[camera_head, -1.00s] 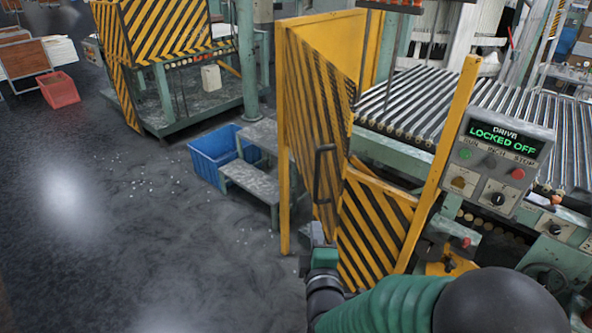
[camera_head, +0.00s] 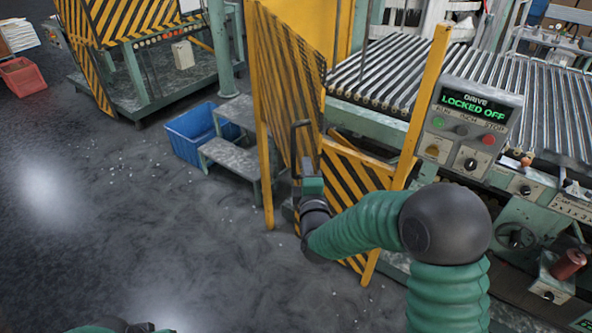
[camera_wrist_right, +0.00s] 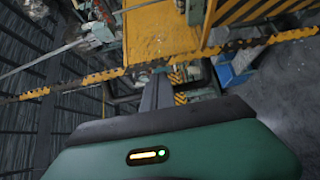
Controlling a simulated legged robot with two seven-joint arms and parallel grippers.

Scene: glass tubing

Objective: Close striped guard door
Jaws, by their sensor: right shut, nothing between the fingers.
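The striped guard door (camera_head: 283,85), yellow with black diagonal stripes, stands open at an angle beside the roller machine in the head view. Its dark upright handle (camera_head: 293,135) is on the panel face. My right gripper (camera_head: 297,183) is shut and empty at the handle's lower end; I cannot tell whether it touches. In the right wrist view its closed fingers (camera_wrist_right: 157,92) point toward a yellow panel (camera_wrist_right: 165,35) and a striped bar.
A drive panel (camera_head: 470,122) reads "LOCKED OFF" right of a yellow post (camera_head: 424,100). A grey step (camera_head: 230,155) and blue crate (camera_head: 190,135) stand left of the door. The floor (camera_head: 130,230) at left is mostly clear, with small white specks.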

